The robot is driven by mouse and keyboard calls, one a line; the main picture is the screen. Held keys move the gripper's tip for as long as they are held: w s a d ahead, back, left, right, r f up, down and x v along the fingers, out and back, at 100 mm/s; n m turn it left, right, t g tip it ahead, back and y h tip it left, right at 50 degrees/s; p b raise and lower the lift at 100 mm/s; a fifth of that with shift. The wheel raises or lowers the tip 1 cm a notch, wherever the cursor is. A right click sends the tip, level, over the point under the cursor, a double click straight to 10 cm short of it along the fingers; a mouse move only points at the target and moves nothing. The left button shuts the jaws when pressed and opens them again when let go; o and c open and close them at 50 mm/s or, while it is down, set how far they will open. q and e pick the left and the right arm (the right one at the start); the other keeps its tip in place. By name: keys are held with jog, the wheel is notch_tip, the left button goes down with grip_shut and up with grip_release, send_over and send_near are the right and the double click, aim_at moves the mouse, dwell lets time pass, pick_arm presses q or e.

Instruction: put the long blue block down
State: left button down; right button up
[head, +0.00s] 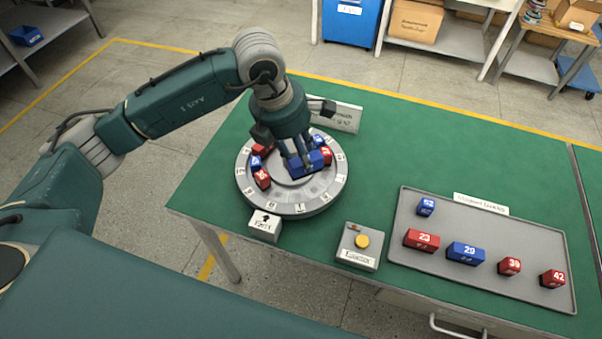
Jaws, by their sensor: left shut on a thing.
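My left gripper (302,165) points down over the right half of the grey round hub (293,208). It is shut on a long blue block (308,163), partly hidden by the fingers. Whether the block touches the hub cannot be told. Smaller blocks stand on the hub's ring: a red one (263,179) and a blue one (256,162) at the left, with another red one behind them, and a red one (327,155) and a blue one at the right. My right gripper is not in view.
A grey tray (400,269) at the right holds several red and blue numbered blocks. A box with a yellow button (362,241) and a white arrow sign (264,225) stand in front of the hub. Green table (400,150) is bare between hub and tray.

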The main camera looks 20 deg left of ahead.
aim_at(302, 167)
pick_arm(q)
jog(key=x, duration=0.4)
jog(key=shift+s+a+f+p, duration=0.25)
jog(key=shift+s+f+p, duration=0.05)
jog(key=shift+f+p, duration=0.1)
notch_tip(302, 167, down, 3)
jog(key=shift+f+p, duration=0.2)
jog(key=shift+p, duration=0.3)
jog(key=shift+f, duration=0.5)
jog(key=c, duration=1.2)
grip_release()
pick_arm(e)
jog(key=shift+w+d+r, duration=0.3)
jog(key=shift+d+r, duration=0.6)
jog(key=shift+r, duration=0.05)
